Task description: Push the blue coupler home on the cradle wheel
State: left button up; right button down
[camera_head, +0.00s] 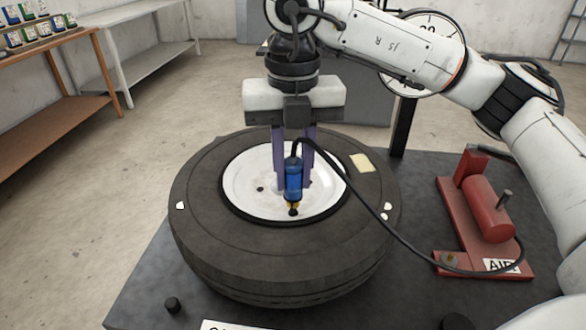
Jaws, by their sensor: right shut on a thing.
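The wheel lies flat on the dark table. My right gripper (294,180) points straight down, with its purple fingers on both sides of the coupler, shut on it. A black hose runs from the coupler's top. My left gripper is not in view.
The hose (375,215) curves right to a red air unit (485,210) with an "AIR" label. A round gauge (425,50) stands behind my arm. Shelves stand at the far left.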

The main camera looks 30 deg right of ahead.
jog(key=shift+f, duration=0.1)
jog(key=c, duration=1.5)
grip_release()
jog(key=shift+o, duration=0.2)
jog(key=shift+r+p, duration=2.55)
jog(key=shift+r, duration=1.05)
